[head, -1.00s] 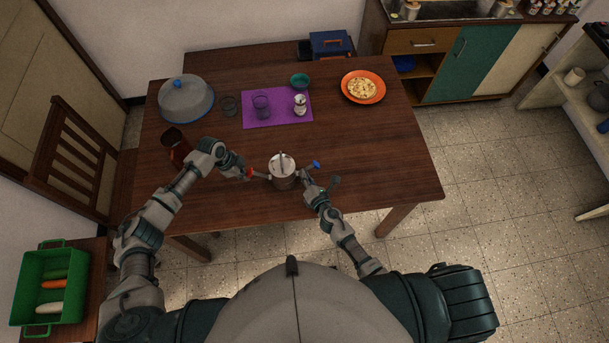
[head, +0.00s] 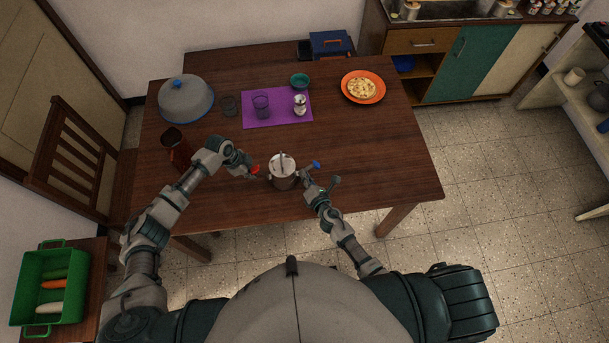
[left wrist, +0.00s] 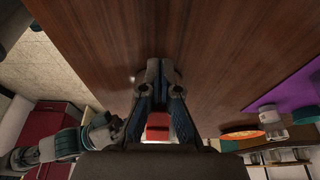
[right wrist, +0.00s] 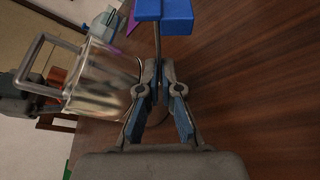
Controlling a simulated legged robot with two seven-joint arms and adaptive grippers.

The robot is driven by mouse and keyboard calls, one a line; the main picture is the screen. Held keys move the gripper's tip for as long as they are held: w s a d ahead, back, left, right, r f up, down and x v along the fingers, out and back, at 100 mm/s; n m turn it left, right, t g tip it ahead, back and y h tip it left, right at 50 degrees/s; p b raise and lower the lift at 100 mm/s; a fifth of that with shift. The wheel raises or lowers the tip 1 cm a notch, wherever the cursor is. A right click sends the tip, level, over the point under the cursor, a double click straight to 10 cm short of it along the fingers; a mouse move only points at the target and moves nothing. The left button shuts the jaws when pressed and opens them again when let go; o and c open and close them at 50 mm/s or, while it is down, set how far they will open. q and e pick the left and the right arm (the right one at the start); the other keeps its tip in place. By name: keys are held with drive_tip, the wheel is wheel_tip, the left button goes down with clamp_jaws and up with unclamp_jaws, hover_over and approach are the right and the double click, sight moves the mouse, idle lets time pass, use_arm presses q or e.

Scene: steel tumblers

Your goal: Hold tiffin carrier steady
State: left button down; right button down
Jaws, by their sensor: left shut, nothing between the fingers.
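The steel tiffin carrier (head: 282,179) stands upright near the table's front edge, with a handle over its lid. It fills the left of the right wrist view (right wrist: 100,82). My right gripper (head: 305,176) is at its right side, its fingertips (right wrist: 158,72) closed around a thin side part below a blue-tipped lever (head: 315,164). The blue tip shows large in the right wrist view (right wrist: 177,17). My left gripper (head: 251,170) is shut and empty, left of the carrier and apart from it. A red tip (head: 256,168) shows beside it; in the left wrist view the red piece (left wrist: 158,126) appears behind the fingertips.
A brown bottle (head: 176,147) stands near my left forearm. A purple mat (head: 285,121) with a glass and shaker, a domed cover (head: 186,100) and an orange plate (head: 350,94) are farther back. The table's right side is clear.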

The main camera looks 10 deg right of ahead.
use_arm(q)
drive_tip(key=shift+d+r, duration=0.2)
drive_tip(key=shift+d, duration=1.05)
use_arm(e)
drive_tip(key=shift+s+f, duration=0.1)
drive_tip(key=shift+f, duration=0.15)
use_arm(q)
drive_tip(key=shift+a, duration=0.1)
drive_tip(key=a+v, duration=0.1)
drive_tip(key=v, duration=0.8)
use_arm(e)
drive_tip(key=c, duration=1.2)
unclamp_jaws()
drive_tip(key=shift+r, duration=0.15)
drive_tip(key=shift+c, duration=0.2)
use_arm(q)
drive_tip(key=shift+a+r, duration=0.15)
